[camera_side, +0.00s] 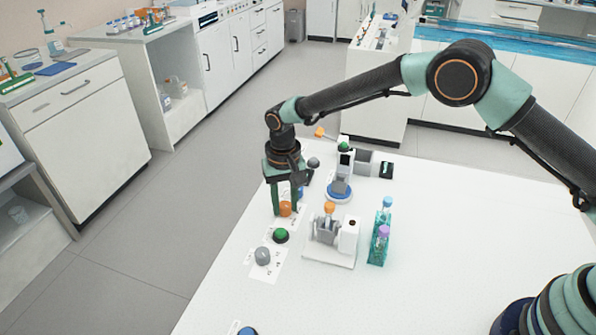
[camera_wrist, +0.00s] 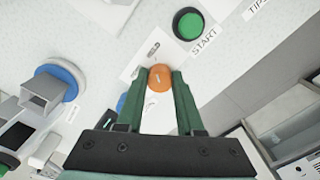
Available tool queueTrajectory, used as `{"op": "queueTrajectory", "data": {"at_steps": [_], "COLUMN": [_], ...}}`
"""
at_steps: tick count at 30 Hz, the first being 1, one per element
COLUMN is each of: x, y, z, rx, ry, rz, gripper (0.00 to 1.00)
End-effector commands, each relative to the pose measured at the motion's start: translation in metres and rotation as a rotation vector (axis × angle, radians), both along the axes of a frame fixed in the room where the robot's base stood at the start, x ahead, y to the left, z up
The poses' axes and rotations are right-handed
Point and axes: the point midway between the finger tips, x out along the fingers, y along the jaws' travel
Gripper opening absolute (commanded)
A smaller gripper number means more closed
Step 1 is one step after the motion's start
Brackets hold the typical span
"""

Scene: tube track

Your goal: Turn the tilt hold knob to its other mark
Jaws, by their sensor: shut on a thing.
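An orange knob (camera_wrist: 159,79) with a short pale pointer line on top sits on a white label plate (camera_wrist: 138,56) in the wrist view. It also shows at the table's left edge in the side view (camera_side: 285,209). My gripper (camera_wrist: 160,73) points down with one green finger on each side of this knob and is shut on it. The plate has small printed marks near the knob, too small to read. The finger tips cover part of the plate, so I cannot tell which mark the pointer meets.
A green button (camera_wrist: 187,24) labelled START lies beside the knob, with a grey knob (camera_side: 262,256) further toward the front. A blue-based stand (camera_side: 341,191), a white tube holder (camera_side: 331,240) and a rack of capped tubes (camera_side: 380,240) stand to the right. The table's front is mostly clear.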

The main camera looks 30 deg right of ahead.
Motion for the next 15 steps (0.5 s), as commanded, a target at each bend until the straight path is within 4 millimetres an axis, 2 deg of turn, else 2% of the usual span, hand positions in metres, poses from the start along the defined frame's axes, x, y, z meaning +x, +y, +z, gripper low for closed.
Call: {"op": "queueTrajectory", "data": {"at_steps": [3,4,6,15], "x": [0.0004,0.0004,0.0004,0.0002], "y": [-0.0001,-0.0001,-0.0001,0.0], "z": [0.0016,0.0016,0.0015,0.0009], "rx": [0.0,0.0,0.0,0.0], "ry": [0.0,0.0,0.0,0.0], "rz": [-0.002,-0.002,-0.001,0.0], "gripper": [0.0,0.4,0.66,0.66]}}
